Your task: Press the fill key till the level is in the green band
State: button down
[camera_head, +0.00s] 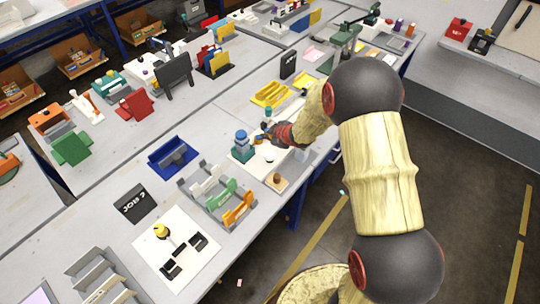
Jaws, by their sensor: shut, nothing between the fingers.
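My arm reaches in from the right, and my gripper (262,138) is small and dark at its far end, low over the near bench. It is shut and empty. Just left of it stands a teal device (243,150) with a rounded blue top. A white board (262,168) lies under this area and carries a few small items. I cannot make out a fill key, a level or a green band at this size. I cannot tell whether the fingertips touch anything.
A sorter with white, green and orange parts (222,198) stands in front, with a blue tray (173,157) to its left. A yellow tray (271,94) lies behind my gripper. A white board with a yellow-topped piece (162,231) is nearer. The right floor is clear.

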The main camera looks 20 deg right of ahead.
aim_at(268, 155)
jog(key=shift+f, duration=0.15)
notch_tip(268, 155, down, 9)
jog(key=b, duration=0.8)
jog(key=shift+r, duration=0.2)
dwell(1.2)
jog(key=shift+f, duration=0.35)
jog(key=shift+f+b, duration=0.75)
dwell(0.8)
jog(key=shift+r, duration=0.15)
jog(key=shift+r+p, duration=1)
jog(key=shift+p, duration=0.05)
jog(key=shift+r+p, duration=2.25)
jog(key=shift+r, duration=0.25)
